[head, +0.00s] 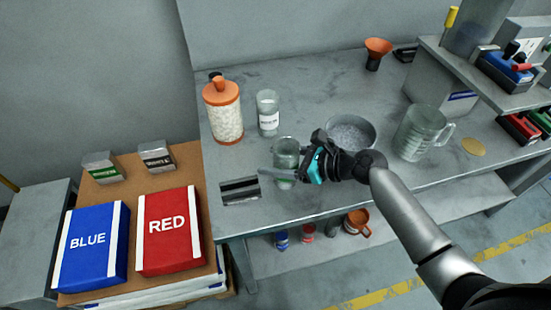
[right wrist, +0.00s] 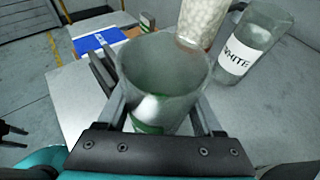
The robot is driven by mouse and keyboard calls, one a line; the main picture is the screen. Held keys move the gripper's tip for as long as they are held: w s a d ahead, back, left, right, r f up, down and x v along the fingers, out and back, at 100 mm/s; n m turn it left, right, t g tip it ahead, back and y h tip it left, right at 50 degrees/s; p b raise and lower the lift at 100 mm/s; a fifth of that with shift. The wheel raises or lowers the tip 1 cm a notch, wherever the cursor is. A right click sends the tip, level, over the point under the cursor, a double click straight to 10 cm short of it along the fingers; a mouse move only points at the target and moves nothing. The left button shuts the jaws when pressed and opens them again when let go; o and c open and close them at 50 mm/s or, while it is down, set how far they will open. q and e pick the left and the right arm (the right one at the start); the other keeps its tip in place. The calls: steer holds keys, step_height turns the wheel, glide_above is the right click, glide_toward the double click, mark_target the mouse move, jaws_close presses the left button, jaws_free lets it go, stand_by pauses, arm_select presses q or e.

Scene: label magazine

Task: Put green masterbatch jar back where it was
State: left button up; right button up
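The green masterbatch jar (head: 287,148) is a clear glass jar with green low on it. It stands upright near the front of the bench; I cannot tell whether its base touches the top. My right gripper (head: 284,175) comes from the right with one finger on each side of it. In the right wrist view the jar (right wrist: 165,75) fills the space between the fingers, its white and green label partly hidden, and the gripper looks shut on it. My left gripper is not in view.
A white-labelled jar (head: 268,112) and an orange-lidded pellet jar (head: 223,112) stand behind left. A metal bowl (head: 350,131) and glass jug (head: 420,132) are right. A black-striped plate (head: 240,191) lies left. Blue (head: 90,245) and red (head: 169,230) bags lie beside the bench.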

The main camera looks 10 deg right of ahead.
steer(key=o, duration=0.5)
steer(key=shift+c, duration=0.2)
steer(key=shift+r, duration=0.2)
steer(key=p+v, duration=0.2)
steer(key=v, duration=1)
